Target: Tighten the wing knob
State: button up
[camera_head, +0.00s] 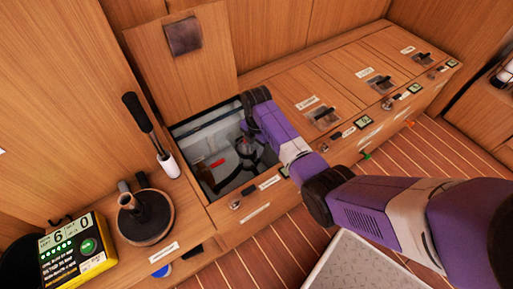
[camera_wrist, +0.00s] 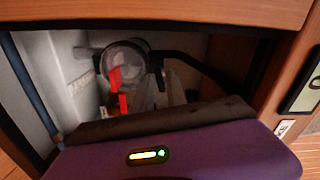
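The wing knob cannot be made out for certain. An open locker (camera_head: 197,190) in the bench holds a round fitting with a clear, pale face (camera_wrist: 123,58) and a red lever (camera_wrist: 116,92) in front of it. The red lever also shows in the head view (camera_head: 215,163). My arm reaches down into the locker, and my gripper (camera_head: 246,150) is inside it, to the right of the red lever. In the wrist view, pale finger-like shapes (camera_wrist: 160,92) stand just right of the lever, partly hidden by my wrist. Whether they touch anything is unclear.
A raised wooden lid (camera_head: 185,75) stands behind the locker. A black hose (camera_wrist: 195,65) curves across its inside. Closed latched lids (camera_head: 322,115) lie to the right.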

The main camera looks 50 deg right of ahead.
grip_shut()
